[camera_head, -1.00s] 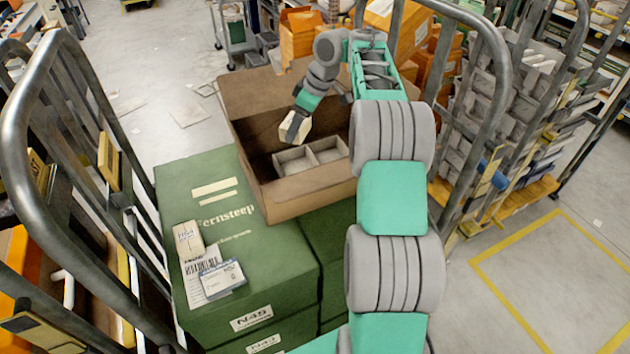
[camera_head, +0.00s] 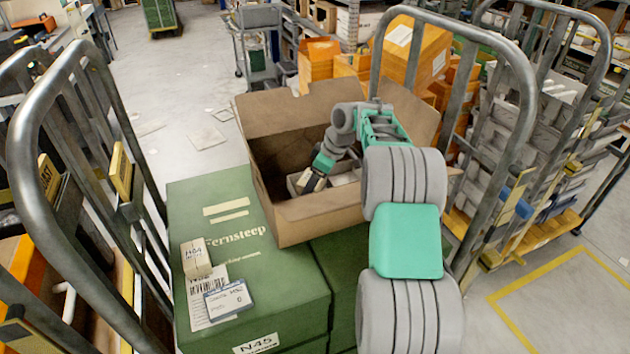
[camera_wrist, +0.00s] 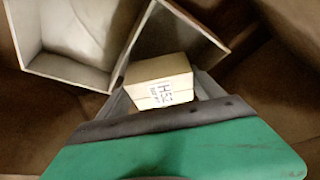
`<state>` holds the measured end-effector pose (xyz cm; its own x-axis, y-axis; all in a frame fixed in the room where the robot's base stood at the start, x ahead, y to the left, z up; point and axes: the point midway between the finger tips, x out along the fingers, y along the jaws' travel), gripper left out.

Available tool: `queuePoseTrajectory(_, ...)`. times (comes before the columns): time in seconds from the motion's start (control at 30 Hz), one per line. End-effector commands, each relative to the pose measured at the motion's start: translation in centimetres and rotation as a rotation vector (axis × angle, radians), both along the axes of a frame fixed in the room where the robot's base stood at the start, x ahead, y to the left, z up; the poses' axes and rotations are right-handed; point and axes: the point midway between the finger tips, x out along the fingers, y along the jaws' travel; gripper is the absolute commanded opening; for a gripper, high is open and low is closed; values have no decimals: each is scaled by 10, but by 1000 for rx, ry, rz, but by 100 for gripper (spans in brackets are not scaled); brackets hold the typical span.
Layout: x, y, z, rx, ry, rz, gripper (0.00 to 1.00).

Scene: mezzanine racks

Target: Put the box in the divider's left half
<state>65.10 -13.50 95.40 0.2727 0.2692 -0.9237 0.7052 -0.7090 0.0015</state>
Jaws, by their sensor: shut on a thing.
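My gripper (camera_head: 312,181) is shut on a small cream box (camera_wrist: 160,82) with an "H52"-like label, seen in the wrist view. It is down inside the open cardboard carton (camera_head: 310,222), at the left part of the pale two-compartment divider (camera_head: 345,179). In the wrist view the divider (camera_wrist: 65,72) is at the upper left, and the box overlaps the near part of its smaller-looking compartment. I cannot tell whether the box touches the divider or how high above its floor it is. My arm hides part of the divider in the head view.
The carton stands on green Fernsteep boxes (camera_head: 245,270). Metal cage rails rise at left (camera_head: 40,140) and right (camera_head: 522,110). Carton flaps and walls surround my gripper.

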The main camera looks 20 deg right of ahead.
Motion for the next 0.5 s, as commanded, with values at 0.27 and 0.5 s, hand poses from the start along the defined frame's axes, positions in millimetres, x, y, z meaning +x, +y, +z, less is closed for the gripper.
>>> queuePoseTrajectory(0.27,0,0,-10,0,0,0,28)
queuePoseTrajectory(0.5,0,0,-12,0,0,0,82)
